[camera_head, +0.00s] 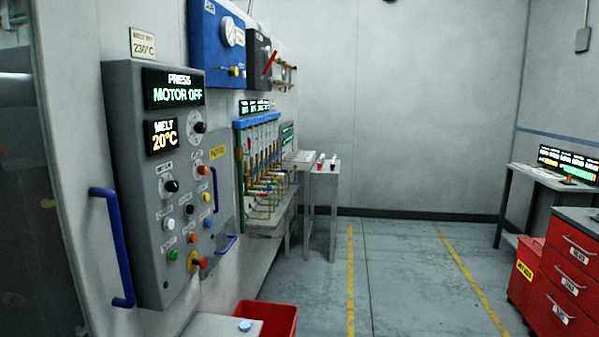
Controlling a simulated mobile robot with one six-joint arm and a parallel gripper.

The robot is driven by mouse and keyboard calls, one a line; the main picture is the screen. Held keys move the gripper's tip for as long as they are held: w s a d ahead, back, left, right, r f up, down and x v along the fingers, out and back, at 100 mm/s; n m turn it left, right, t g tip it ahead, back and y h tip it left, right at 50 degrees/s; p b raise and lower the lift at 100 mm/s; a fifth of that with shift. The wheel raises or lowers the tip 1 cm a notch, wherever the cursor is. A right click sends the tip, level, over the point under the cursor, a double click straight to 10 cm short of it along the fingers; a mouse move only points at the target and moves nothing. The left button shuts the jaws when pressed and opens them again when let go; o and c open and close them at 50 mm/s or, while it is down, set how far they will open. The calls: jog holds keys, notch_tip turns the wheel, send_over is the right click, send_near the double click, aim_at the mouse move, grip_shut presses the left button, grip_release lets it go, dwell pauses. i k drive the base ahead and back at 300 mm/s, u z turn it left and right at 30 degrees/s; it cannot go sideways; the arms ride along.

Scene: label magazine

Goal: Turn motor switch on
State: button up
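A grey control panel (122,130) stands close on the left, facing right. Its upper display (174,90) reads "PRESS MOTOR OFF" in white and green. A black rotary knob (171,186) sits below the displays, under a small label that seems to read "MOTOR". The exact angle of the knob is too small to tell. My gripper is not in view.
The panel also carries a "MELT 20°C" display (163,137), a dial (197,127), several coloured buttons and a red-and-yellow switch (197,263). Blue handles (118,247) stick out nearby. A red bin (272,317) stands below. The floor (395,280) to the right is clear.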

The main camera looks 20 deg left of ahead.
aim_at(171, 186)
jog(key=u, duration=0.1)
jog(key=i, duration=1.35)
jog(key=u, duration=1.1)
jog(key=i, duration=0.5)
jog(key=u, duration=0.3)
jog(key=k, duration=0.65)
jog(key=u, duration=0.2)
jog(key=i, duration=0.65)
jog(key=z, duration=0.05)
